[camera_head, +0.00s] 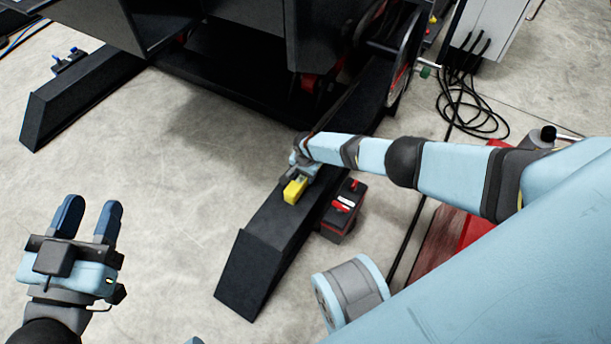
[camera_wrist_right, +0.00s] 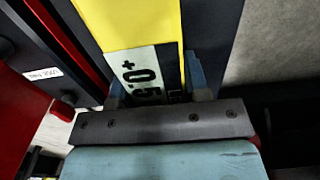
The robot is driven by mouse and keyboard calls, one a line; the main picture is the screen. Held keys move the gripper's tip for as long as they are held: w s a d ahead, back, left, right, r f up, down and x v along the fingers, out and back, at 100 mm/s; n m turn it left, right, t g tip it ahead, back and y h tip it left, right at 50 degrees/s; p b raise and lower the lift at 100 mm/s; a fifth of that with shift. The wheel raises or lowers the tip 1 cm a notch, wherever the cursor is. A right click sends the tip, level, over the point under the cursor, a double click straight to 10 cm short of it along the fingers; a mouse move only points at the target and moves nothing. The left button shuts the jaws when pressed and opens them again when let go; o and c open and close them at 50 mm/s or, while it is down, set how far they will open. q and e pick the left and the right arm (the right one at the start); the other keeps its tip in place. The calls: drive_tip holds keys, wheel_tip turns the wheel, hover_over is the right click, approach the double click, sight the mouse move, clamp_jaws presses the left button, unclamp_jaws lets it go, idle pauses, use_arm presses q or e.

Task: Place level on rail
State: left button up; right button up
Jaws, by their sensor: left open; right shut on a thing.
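The yellow level (camera_head: 295,189) is over the top of the black rail (camera_head: 262,245) in the head view. My right gripper (camera_head: 304,173) is shut on the level. In the right wrist view the yellow level (camera_wrist_right: 150,25), with a pale label, lies between the blue fingers of my right gripper (camera_wrist_right: 155,82). The dark rail surface also shows there, to the right of the level (camera_wrist_right: 208,35). I cannot tell whether the level touches the rail. My left gripper (camera_head: 92,208) is open and empty over the bare floor at the left.
A black box with a red top (camera_head: 342,210) stands on the floor just right of the rail. A second black rail (camera_head: 75,98) is at the upper left. The large dark machine (camera_head: 240,50) is behind. Black cables (camera_head: 465,110) lie at right. Floor left of the rail is clear.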

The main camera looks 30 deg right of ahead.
drive_tip(key=o, duration=1.2)
drive_tip(key=shift+f, duration=0.1)
drive_tip(key=shift+o, duration=0.2)
wheel_tip(320, 180, up, 3)
drive_tip(key=shift+f+p, duration=0.2)
drive_tip(key=shift+p, duration=0.9)
wheel_tip(320, 180, up, 5)
drive_tip(key=p, duration=0.4)
drive_tip(key=shift+r, duration=0.1)
wheel_tip(320, 180, up, 4)
drive_tip(key=p, duration=0.2)
drive_tip(key=shift+f+p, duration=0.2)
drive_tip(key=shift+p, duration=0.15)
drive_tip(key=shift+r, duration=0.45)
use_arm(q)
drive_tip(key=s+r+n, duration=0.1)
drive_tip(key=s+d+r+n, duration=0.1)
drive_tip(key=n, duration=0.1)
drive_tip(key=s+r+n+y, duration=0.1)
drive_tip(key=shift+d+r+n, duration=0.25)
drive_tip(key=shift+d+n, duration=0.1)
drive_tip(key=shift+n, duration=0.05)
use_arm(e)
drive_tip(key=shift+s+f, duration=0.1)
drive_tip(key=shift+s, duration=0.05)
